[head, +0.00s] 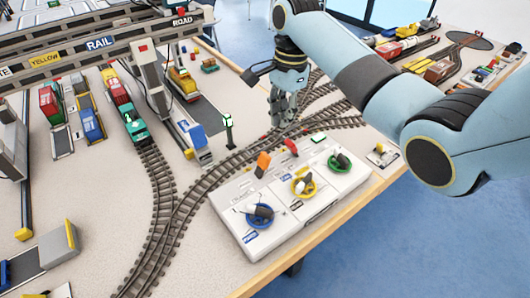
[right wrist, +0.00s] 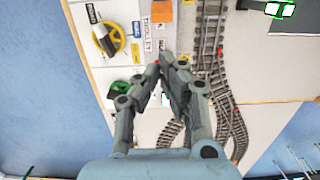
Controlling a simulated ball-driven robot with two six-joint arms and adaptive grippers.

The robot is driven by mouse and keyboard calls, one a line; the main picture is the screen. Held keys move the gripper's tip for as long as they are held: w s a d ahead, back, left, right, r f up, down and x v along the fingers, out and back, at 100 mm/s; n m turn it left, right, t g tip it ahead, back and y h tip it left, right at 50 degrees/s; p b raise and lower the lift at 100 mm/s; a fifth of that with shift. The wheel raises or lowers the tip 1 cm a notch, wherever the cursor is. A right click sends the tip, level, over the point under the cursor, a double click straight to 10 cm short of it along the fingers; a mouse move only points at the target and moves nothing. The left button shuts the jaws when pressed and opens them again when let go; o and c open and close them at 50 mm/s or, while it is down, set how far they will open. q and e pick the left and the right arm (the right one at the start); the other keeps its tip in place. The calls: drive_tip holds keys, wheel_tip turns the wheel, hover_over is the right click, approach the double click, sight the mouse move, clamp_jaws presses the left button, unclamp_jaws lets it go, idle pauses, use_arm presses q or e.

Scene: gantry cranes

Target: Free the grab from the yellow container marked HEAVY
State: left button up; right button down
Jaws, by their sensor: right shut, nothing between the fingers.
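The gantry crane (head: 100,42), with signs reading YELLOW, RAIL and ROAD, spans the far left. A yellow container (head: 183,82) is on the road lane beneath it; a HEAVY mark is not legible and the grab cannot be made out. The white control box (head: 240,230) carries a blue control (head: 259,215), a yellow control (head: 303,187), a green control (head: 338,163), an orange switch (head: 263,160) and a red switch (head: 289,146). My right gripper (head: 281,122) is shut and empty, pointing down behind the red switch; its closed fingers also show in the right wrist view (right wrist: 166,62).
Curved railway tracks (head: 181,197) run behind and left of the box. A green-lit signal (head: 228,120) stands beside the track. A teal locomotive (head: 135,130) is on the left track. The table's front edge (head: 300,257) is close to the box. Model wagons (head: 395,46) stand at the far right.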

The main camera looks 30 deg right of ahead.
sight(262, 167)
drive_tip(key=f, duration=0.9)
drive_tip(key=shift+a+f+b, duration=0.15)
drive_tip(key=shift+a+b, duration=0.2)
use_arm(q)
drive_tip(key=shift+w+f, duration=0.3)
drive_tip(key=shift+w, duration=0.3)
use_arm(e)
drive_tip(key=shift+f, duration=0.35)
use_arm(q)
drive_tip(key=shift+r, duration=0.1)
